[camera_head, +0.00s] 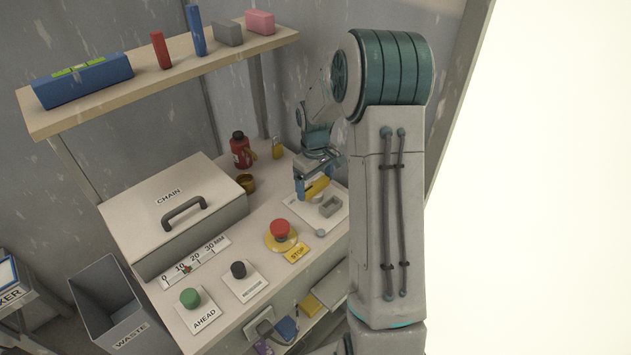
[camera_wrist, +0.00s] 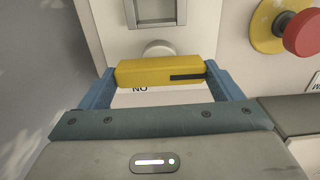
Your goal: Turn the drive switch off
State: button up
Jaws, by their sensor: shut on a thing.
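My gripper (camera_head: 312,188) is above the right part of the bench. Its blue fingers are closed on the two ends of a yellow bar with a dark slot, seen in the wrist view (camera_wrist: 162,73). A white switch plate (camera_head: 335,222) lies beside the gripper, with a grey square switch (camera_head: 331,206) on it. The switch shows only partly in the wrist view (camera_wrist: 155,10), at the top edge. A pale round knob (camera_wrist: 158,48) sits between switch and bar. The bar hides most of the plate's lettering; I cannot read the switch's position.
A red stop button (camera_head: 280,230) on a yellow base stands close to the plate. Green (camera_head: 190,297) and black (camera_head: 238,269) buttons are farther left. A chain box (camera_head: 170,203), brass cup (camera_head: 246,183), red bottle (camera_head: 240,150) and padlock (camera_head: 277,150) stand behind.

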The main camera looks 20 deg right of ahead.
aim_at(315, 184)
jog(key=shift+r, duration=0.1)
jog(key=o, duration=0.8)
notch_tip(315, 184, up, 14)
jog(key=shift+f, duration=0.1)
jog(key=shift+a, duration=0.1)
